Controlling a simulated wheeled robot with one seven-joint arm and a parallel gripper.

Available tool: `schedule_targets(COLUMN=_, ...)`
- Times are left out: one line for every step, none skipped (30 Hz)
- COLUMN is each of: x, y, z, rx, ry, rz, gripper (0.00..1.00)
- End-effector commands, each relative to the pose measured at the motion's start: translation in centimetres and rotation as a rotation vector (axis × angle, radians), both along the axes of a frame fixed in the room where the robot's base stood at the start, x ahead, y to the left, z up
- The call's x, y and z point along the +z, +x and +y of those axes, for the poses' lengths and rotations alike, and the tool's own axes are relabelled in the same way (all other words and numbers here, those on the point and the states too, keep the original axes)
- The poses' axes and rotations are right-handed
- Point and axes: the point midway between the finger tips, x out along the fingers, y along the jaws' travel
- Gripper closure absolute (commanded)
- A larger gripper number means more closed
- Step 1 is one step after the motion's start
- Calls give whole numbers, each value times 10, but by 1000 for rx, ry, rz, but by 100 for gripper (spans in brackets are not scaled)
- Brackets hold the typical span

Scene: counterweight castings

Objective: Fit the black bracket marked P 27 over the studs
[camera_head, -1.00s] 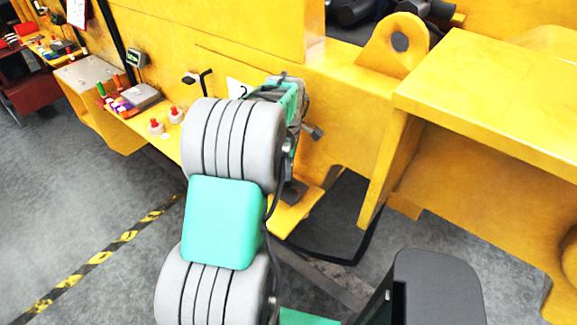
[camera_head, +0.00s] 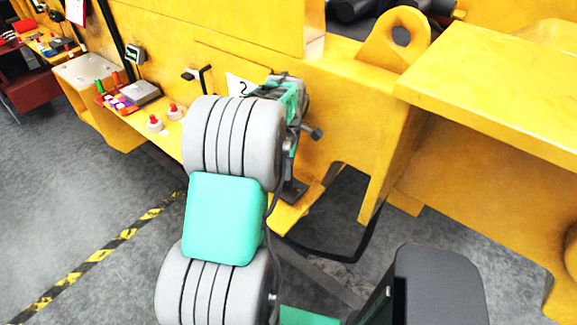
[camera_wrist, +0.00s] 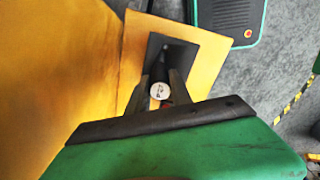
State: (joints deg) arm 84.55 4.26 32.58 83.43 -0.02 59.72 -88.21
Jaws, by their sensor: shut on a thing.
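My gripper (camera_wrist: 163,92) is shut on a dark piece, which I take to be the black bracket (camera_wrist: 168,60). A small round white mark shows between the fingers; its text is too small to read. The dark piece lies in front of or against the yellow ledge, and I cannot tell whether they touch. In the head view the dark piece (camera_head: 292,191) shows below my wrist, just above the yellow ledge (camera_head: 290,215). I cannot make out the studs; my gripper and the bracket may hide them.
A large yellow casting (camera_head: 490,75) with a lifting eye (camera_head: 401,35) stands at the right. Red-topped knobs (camera_head: 174,111), a tool tray (camera_head: 118,101) and a card marked 2 (camera_head: 237,84) are at the left. Grey floor with a striped line (camera_head: 100,256) is open at lower left.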

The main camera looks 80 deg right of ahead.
Motion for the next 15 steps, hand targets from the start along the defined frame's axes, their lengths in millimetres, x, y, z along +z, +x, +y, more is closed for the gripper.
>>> schedule_targets(x=-1, y=0, z=-1, rx=0, ry=-2, rz=0, gripper=100)
schedule_targets(x=-1, y=0, z=-1, rx=0, ry=-2, rz=0, gripper=100)
schedule_targets(x=-2, y=0, z=-1, rx=0, ry=-2, rz=0, gripper=100)
schedule_targets(x=-3, y=0, z=-1, rx=0, ry=-2, rz=0, gripper=100)
schedule_targets(x=-4, y=0, z=-1, rx=0, ry=-2, rz=0, gripper=100)
schedule_targets(x=-5, y=0, z=-1, rx=0, ry=-2, rz=0, gripper=100)
schedule_targets(x=-5, y=0, z=-1, rx=0, ry=-2, rz=0, gripper=100)
schedule_targets(x=-6, y=-1, z=-1, rx=0, ry=-2, rz=0, gripper=100)
schedule_targets(x=-7, y=-1, z=-1, rx=0, ry=-2, rz=0, gripper=100)
schedule_targets(x=-7, y=-1, z=-1, rx=0, ry=-2, rz=0, gripper=100)
schedule_targets(x=-8, y=-1, z=-1, rx=0, ry=-2, rz=0, gripper=100)
schedule_targets(x=-9, y=-1, z=-1, rx=0, ry=-2, rz=0, gripper=100)
schedule_targets(x=-10, y=-1, z=-1, rx=0, ry=-2, rz=0, gripper=100)
schedule_targets(x=-10, y=-1, z=-1, rx=0, ry=-2, rz=0, gripper=100)
schedule_targets(x=-11, y=-1, z=-1, rx=0, ry=-2, rz=0, gripper=100)
